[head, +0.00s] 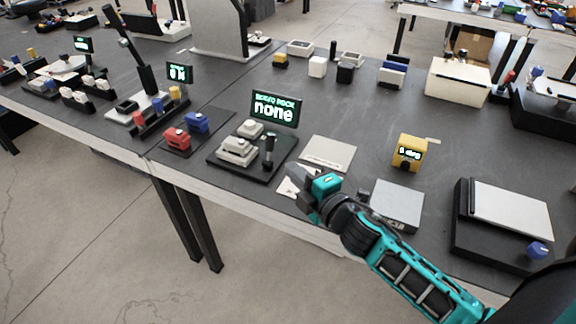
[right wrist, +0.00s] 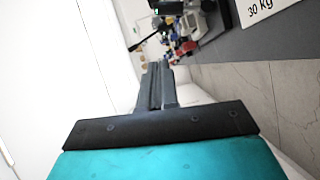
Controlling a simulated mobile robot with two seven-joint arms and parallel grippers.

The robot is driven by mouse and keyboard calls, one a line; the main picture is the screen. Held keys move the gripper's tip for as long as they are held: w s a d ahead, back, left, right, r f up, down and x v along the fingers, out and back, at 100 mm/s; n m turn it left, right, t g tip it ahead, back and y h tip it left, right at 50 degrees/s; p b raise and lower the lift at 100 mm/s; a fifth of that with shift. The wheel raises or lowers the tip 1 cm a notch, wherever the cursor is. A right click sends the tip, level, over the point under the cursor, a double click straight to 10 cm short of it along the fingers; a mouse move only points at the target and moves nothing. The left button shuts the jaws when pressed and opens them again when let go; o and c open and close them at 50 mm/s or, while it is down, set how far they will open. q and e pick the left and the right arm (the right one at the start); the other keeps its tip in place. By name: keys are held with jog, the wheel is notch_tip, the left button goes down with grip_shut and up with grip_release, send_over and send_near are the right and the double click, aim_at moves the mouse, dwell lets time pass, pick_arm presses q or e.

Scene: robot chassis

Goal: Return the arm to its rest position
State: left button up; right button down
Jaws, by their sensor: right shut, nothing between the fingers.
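My right arm reaches in from the lower right in the head view, teal and black. My right gripper (head: 300,182) is over the front edge of the table, just left of a grey scale-like plate. In the right wrist view the right gripper (right wrist: 158,68) shows its two fingers pressed together, with nothing between them. My left gripper is in neither view.
The dark table (head: 330,218) carries a sign reading "none" (head: 275,107), a pale flat plate (head: 328,153), a yellow display block (head: 409,152), a grey plate (head: 397,205) and a large white-topped device (head: 510,210). Red (head: 176,140) and blue (head: 197,122) blocks lie further left. Floor is open in front.

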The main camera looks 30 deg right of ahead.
jog(key=shift+s, duration=0.1)
dwell(0.4)
jog(key=s+a+f+m+g, duration=0.2)
jog(key=s+f+m+g, duration=0.1)
jog(key=s+f+m, duration=0.4)
jog(key=s+a+f+m+g, duration=0.3)
jog(key=s+f+m, duration=0.4)
jog(key=s+m, duration=0.1)
jog(key=shift+s+a+f+m, duration=0.3)
jog(key=shift+s+a+f, duration=0.05)
jog(key=shift+s+f, duration=0.05)
